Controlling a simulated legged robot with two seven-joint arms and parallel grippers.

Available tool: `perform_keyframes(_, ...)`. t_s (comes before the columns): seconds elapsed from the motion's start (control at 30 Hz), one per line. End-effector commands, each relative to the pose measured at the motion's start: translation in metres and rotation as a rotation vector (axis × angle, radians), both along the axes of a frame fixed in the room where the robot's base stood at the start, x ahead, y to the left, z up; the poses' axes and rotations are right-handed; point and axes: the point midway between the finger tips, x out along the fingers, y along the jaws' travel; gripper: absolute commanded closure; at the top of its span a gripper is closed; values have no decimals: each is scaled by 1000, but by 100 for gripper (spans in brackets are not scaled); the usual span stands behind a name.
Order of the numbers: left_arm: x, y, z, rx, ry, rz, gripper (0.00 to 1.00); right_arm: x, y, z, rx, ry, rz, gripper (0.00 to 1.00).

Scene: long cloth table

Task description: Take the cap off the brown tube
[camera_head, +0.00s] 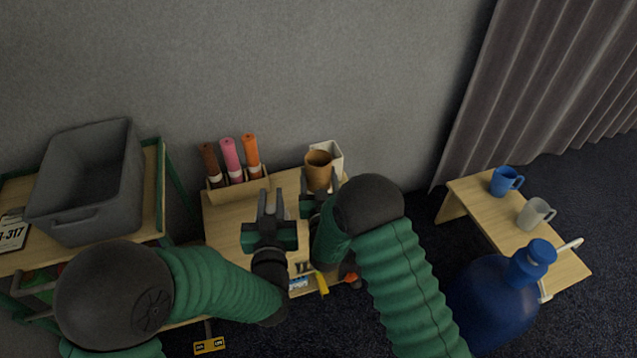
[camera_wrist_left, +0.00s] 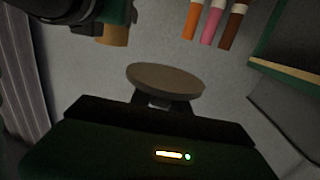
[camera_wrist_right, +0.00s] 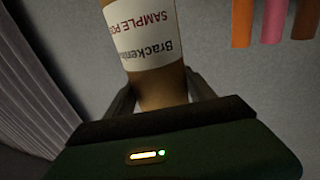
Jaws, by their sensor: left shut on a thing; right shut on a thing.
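My right gripper (camera_head: 319,200) is shut on the brown tube (camera_head: 318,172), which it holds upright above the table. In the right wrist view the tube (camera_wrist_right: 160,85) fills the space between the fingers and bears a white label with print. The tube's top end shows as a round, darker brown opening in the head view. My left gripper (camera_head: 270,200) is to the left of the tube and apart from it. It is shut on a flat, round grey-brown cap (camera_wrist_left: 165,78), seen in the left wrist view. The tube (camera_wrist_left: 115,32) shows beyond, partly hidden by my right gripper.
A wooden rack (camera_head: 236,190) holds a dark brown, a pink and an orange tube at the table's (camera_head: 225,222) back left. A white box (camera_head: 329,150) stands behind the held tube. A grey bin (camera_head: 85,185) is left; a bench (camera_head: 487,213) with two mugs is right.

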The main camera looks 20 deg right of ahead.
Motion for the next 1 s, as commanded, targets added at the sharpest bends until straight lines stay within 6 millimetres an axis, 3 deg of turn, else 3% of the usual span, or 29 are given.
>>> perform_keyframes(0.03, 0, 0, -9, 0, 0, 0, 100, 0, 0, -12, 1, -2, -1, 100)
perform_keyframes(0.37, 0, 0, -9, 0, 0, 0, 100, 0, 0, -13, 0, -3, -1, 100)
perform_keyframes(0.4, 0, 0, -8, 0, 0, 0, 100, 0, 0, -12, 1, -2, -1, 32)
perform_keyframes(0.53, 0, 0, -8, 0, 0, 0, 100, 0, 0, -12, 0, -3, -1, 15)
perform_keyframes(0.87, 0, 0, -3, 0, 0, 0, 100, 0, 0, -6, 1, -4, -1, 15)
perform_keyframes(1.0, 0, 0, 5, 0, 0, 0, 100, -21, 6, -7, 1, 1, 1, 15)
